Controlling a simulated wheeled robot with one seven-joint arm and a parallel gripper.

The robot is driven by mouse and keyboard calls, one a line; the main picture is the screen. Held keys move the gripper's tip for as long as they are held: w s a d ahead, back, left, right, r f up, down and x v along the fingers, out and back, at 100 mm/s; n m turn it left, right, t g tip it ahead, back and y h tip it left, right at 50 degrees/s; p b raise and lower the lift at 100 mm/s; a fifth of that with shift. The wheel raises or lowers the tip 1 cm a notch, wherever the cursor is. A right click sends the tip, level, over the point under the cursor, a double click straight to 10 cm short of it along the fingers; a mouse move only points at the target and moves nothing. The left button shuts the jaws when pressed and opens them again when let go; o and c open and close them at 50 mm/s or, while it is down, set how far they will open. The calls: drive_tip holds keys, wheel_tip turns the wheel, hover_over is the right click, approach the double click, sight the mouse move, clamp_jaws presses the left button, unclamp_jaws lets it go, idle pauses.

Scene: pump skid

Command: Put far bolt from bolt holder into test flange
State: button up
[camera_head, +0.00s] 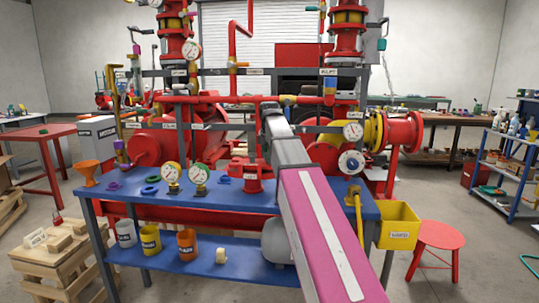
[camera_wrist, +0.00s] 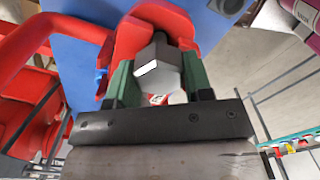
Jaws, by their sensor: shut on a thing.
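In the wrist view my gripper (camera_wrist: 155,88) is shut on a grey bolt (camera_wrist: 158,68), with its hex head facing the camera between the green fingers. A red part (camera_wrist: 128,42) with a curved edge lies beyond the bolt and partly around it. I cannot tell whether this is the test flange or the bolt holder, or whether the bolt touches it. A second grey, hex-shaped piece (camera_wrist: 230,5) shows at the top edge. In the head view a red flanged piece (camera_head: 252,184) stands on the blue bench; my arm hides the gripper and the bolt.
The blue bench (camera_head: 200,203) carries an orange funnel (camera_head: 88,172), coloured rings and two gauges (camera_head: 200,176). Several cups stand on its lower shelf. Red pump pipework rises behind. A yellow bin (camera_head: 397,226) and a red stool (camera_head: 440,236) stand at the right.

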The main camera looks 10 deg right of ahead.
drive_tip(key=shift+f, duration=0.5)
drive_tip(key=o, duration=1)
